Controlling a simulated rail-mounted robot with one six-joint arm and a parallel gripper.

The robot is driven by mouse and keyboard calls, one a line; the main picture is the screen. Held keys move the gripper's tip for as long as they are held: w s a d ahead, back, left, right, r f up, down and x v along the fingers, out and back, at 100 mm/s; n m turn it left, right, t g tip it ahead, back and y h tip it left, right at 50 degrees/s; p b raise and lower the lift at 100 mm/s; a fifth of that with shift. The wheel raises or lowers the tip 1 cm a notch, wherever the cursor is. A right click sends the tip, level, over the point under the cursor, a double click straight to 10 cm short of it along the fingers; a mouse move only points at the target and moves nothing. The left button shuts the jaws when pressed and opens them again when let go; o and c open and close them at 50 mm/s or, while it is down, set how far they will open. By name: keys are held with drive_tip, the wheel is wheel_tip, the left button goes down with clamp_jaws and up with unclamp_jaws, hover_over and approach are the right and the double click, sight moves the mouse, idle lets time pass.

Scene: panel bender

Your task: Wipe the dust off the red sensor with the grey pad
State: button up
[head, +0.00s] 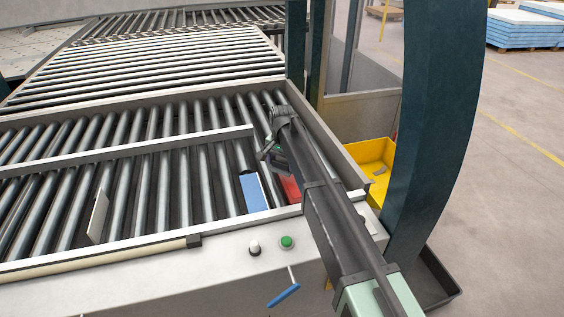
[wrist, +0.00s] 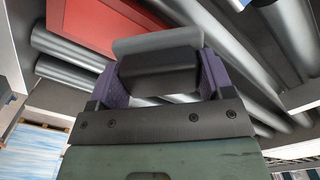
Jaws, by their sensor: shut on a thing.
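The red sensor (head: 291,189) sits at the front right corner of the roller bed, partly hidden by my arm. In the wrist view the red sensor (wrist: 92,25) is a flat red face at the upper left. My gripper (wrist: 158,75) has its purple fingers shut on the grey pad (wrist: 157,44), a dark block with a lighter grey face. In the head view my gripper (head: 274,156) is just behind the sensor, over the rollers. The pad overlaps the sensor's edge in the wrist view; I cannot tell whether they touch. I cannot make out dust on the visible red face.
A blue box (head: 254,192) stands left of the sensor. A pale plate (head: 98,216) leans on the rollers further left. A metal rail (head: 130,151) crosses the bed. A green button (head: 287,242) is on the front panel. A yellow bin (head: 372,158) and dark post (head: 432,110) stand right.

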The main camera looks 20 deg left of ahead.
drive_tip(key=shift+r+p, duration=0.65)
drive_tip(key=shift+r, duration=0.5)
wheel_tip(320, 180, up, 3)
drive_tip(key=p, duration=0.3)
drive_tip(key=shift+r, duration=0.1)
